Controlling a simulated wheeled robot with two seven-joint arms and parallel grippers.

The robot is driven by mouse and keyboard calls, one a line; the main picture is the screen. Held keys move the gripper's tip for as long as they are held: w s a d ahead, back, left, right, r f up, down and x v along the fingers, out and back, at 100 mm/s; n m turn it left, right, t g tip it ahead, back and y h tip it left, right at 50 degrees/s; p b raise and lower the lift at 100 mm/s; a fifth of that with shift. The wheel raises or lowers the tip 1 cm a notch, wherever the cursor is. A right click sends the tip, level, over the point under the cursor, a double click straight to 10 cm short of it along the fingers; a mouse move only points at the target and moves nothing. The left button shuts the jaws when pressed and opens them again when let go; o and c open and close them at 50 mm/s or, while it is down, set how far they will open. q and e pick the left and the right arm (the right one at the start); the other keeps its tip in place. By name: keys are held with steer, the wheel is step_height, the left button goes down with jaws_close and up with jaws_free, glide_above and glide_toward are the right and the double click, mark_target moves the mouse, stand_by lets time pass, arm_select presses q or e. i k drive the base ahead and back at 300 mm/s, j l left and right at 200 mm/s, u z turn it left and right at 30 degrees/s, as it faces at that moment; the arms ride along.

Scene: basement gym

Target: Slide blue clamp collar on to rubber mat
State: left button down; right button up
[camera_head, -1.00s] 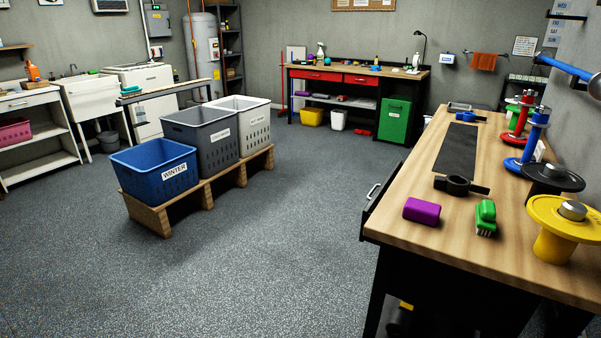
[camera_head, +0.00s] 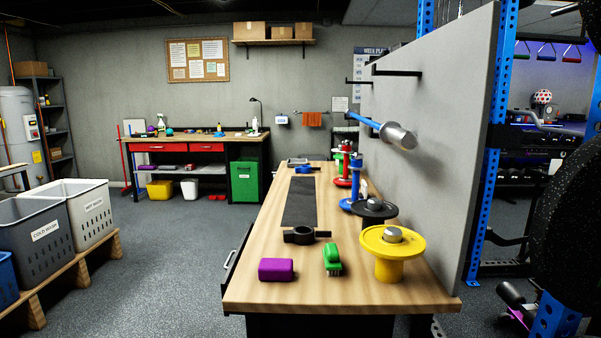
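The blue clamp collar (camera_head: 306,169) lies on the wooden workbench (camera_head: 262,245), near its far end. The black rubber mat (camera_head: 300,203) lies flat and lengthwise along the bench. The blue collar is just beyond the mat's far edge; whether they touch is too small to tell. A black clamp collar (camera_head: 305,236) lies at the mat's near end. Neither of my grippers shows in the head view.
A purple block (camera_head: 276,269) and a green brush (camera_head: 332,260) lie at the bench's near end. Yellow (camera_head: 393,252), black (camera_head: 374,210), blue and red stands line its right side, beside a grey panel (camera_head: 440,150). Crates (camera_head: 80,213) stand left; the floor between is clear.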

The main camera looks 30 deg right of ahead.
mark_target(306, 169)
steer(key=i+j+u, duration=0.1)
steer(key=i+u, duration=0.45)
steer(key=u, duration=0.15)
steer(key=i+z, duration=0.1)
steer(key=i, duration=0.45)
steer(key=i+j+z, duration=0.15)
steer(key=i, duration=0.4)
steer(key=i+j+z, duration=0.1)
steer(key=i, duration=0.4)
steer(key=i+l+z, duration=0.15)
steer(key=i+z, duration=0.7)
steer(key=i+j+z, duration=0.15)
steer(key=i+z, duration=0.5)
steer(key=i, duration=0.6)
steer(key=i+j+z, duration=0.25)
steer(key=i, duration=0.6)
